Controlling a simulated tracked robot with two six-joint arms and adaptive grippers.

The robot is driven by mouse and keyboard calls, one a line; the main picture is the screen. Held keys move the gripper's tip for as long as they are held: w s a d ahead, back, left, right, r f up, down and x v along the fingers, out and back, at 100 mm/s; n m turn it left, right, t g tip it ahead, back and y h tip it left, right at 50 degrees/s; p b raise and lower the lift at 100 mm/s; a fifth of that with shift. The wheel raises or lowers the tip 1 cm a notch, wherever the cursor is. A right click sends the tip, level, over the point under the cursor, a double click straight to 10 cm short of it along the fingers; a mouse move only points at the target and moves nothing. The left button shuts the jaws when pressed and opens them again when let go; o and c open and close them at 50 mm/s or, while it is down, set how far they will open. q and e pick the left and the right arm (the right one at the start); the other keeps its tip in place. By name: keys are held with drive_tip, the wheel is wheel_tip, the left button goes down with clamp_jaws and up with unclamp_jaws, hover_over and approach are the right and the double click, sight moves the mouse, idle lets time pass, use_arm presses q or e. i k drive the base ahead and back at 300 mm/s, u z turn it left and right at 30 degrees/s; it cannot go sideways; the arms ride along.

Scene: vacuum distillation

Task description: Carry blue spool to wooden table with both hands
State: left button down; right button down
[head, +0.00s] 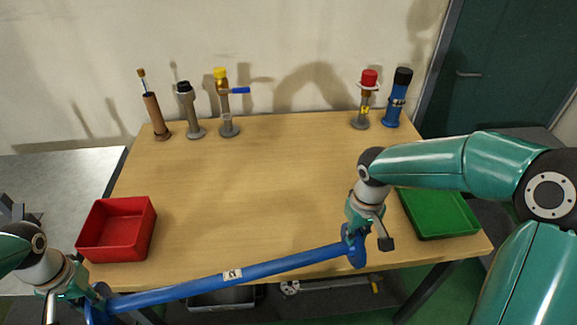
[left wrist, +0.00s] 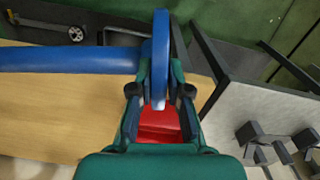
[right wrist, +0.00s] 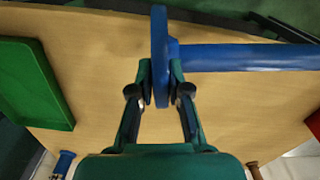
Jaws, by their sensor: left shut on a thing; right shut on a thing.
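The blue spool (head: 225,279) is a long blue pipe with a round flange at each end and a small white label near its middle. It spans the front edge of the wooden table (head: 245,185), its left end lower in the head view. My left gripper (head: 92,297) is shut on the left flange, which shows edge-on in the left wrist view (left wrist: 160,50). My right gripper (head: 353,236) is shut on the right flange, which shows in the right wrist view (right wrist: 159,55). I cannot tell whether the spool touches the table.
A red tray (head: 117,230) sits at the table's left front and a green tray (head: 438,213) at its right. Several upright fittings stand along the back edge, including a yellow-topped one (head: 228,103) and a blue one (head: 397,98). The table's middle is clear.

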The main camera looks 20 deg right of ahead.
sight(268, 208)
drive_tip(key=z, duration=0.25)
drive_tip(key=i, duration=0.85)
drive_tip(key=z, duration=0.1)
